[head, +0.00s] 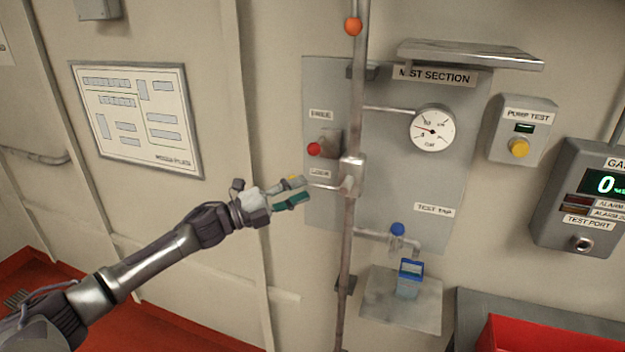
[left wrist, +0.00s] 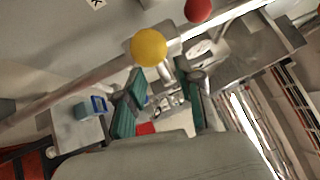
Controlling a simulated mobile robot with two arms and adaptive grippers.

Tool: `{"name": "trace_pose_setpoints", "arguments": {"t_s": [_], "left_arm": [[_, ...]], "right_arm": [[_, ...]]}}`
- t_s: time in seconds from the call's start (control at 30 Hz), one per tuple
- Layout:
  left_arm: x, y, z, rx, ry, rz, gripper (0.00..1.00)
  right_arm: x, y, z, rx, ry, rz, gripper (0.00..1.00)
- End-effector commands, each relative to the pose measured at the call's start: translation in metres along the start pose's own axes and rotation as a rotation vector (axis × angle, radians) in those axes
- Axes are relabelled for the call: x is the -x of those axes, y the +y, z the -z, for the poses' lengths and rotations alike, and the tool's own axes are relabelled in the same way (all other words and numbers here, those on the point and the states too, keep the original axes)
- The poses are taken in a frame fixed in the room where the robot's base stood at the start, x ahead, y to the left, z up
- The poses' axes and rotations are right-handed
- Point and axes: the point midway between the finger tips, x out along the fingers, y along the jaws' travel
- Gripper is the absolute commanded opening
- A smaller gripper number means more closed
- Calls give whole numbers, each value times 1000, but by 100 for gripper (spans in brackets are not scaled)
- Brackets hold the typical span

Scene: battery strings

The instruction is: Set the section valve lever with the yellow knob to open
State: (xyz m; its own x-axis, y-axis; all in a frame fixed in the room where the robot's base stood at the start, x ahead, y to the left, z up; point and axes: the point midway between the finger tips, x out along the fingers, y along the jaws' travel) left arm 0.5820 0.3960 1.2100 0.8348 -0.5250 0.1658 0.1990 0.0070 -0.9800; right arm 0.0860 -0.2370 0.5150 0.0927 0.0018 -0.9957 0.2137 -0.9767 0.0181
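The section valve (head: 350,176) sits on a vertical pipe in front of the grey panel. Its thin lever points left, roughly level, to a yellow knob (head: 293,179) largely hidden by my left gripper (head: 303,192). In the left wrist view the yellow knob (left wrist: 148,47) shows whole, just beyond the fingers and not visibly gripped. The left gripper (left wrist: 155,85) is open, its two teal-padded fingers apart with nothing held between them. My right gripper is in neither view.
A red knob (head: 314,149) is close above the lever; an orange ball (head: 353,26) is higher on the pipe. A gauge (head: 432,130), a blue-knobbed tap (head: 398,229) and a blue container (head: 410,278) on a shelf (head: 385,312) are to the right.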

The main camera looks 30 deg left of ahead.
Motion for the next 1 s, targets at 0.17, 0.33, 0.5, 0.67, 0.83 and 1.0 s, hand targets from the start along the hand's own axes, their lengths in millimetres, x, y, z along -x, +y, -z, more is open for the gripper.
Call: {"name": "trace_pose_setpoints", "arguments": {"t_s": [0.17, 0.33, 0.5, 0.67, 0.83, 1.0], "left_arm": [[-25, -4, -1, 1, -1, 4, 36], [-37, -2, 0, 0, 0, 1, 36], [-39, 0, 0, 0, 1, -1, 36], [-39, 0, 0, 0, 1, -1, 36], [-39, 0, 0, 0, 1, 0, 8], [-39, 0, 0, 0, 1, 0, 0]], "right_arm": [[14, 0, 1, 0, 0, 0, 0], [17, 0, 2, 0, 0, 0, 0], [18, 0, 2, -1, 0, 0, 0], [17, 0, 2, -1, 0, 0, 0], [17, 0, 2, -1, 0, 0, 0], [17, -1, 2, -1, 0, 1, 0]]}}
